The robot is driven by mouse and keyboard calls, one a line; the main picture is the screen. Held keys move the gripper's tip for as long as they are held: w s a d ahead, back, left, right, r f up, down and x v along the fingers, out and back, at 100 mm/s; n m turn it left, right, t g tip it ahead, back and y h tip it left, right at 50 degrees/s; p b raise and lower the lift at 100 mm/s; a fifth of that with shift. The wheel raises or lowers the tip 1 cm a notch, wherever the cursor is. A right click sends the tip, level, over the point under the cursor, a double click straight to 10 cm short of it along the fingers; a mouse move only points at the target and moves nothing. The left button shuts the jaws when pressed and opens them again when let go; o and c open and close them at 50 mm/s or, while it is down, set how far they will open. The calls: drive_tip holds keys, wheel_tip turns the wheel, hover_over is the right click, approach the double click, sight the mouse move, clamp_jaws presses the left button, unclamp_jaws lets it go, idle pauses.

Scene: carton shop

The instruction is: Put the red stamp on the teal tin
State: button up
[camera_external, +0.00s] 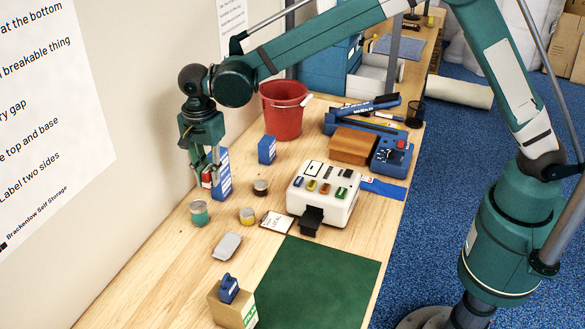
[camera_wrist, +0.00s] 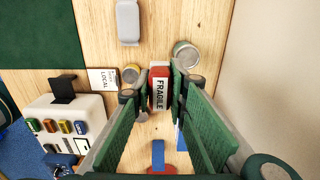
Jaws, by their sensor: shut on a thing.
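My gripper (camera_external: 207,172) is shut on the red stamp (camera_wrist: 160,88), whose FRAGILE label faces the wrist camera. The stamp (camera_external: 207,179) hangs above the bench in the external view, partly covered by the fingers. The teal tin (camera_external: 199,213) stands upright on the bench, below and a little left of the gripper in that view. In the wrist view the tin (camera_wrist: 186,54) is up and right of the stamp, beyond the right fingertip, with its pale lid showing. Stamp and tin are apart.
A blue-and-white box (camera_external: 224,184) stands close beside the gripper. A yellow tin (camera_external: 247,216), a dark tin (camera_external: 261,187) and a grey object (camera_external: 227,246) are near the teal tin. A white machine (camera_external: 324,193) and red bucket (camera_external: 284,112) stand farther off. The wall is left.

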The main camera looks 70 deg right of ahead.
hover_over(198, 204)
drive_tip(key=shift+a+p, duration=0.1)
drive_tip(key=shift+p, duration=0.2)
idle(0.3)
drive_tip(key=shift+f, duration=3.15)
drive_tip(key=shift+f, duration=0.1)
drive_tip(key=shift+f+p, duration=0.35)
drive_tip(key=shift+f, duration=1.4)
drive_tip(key=shift+f, duration=0.15)
drive_tip(key=o, duration=0.8)
drive_tip(key=shift+o, duration=0.4)
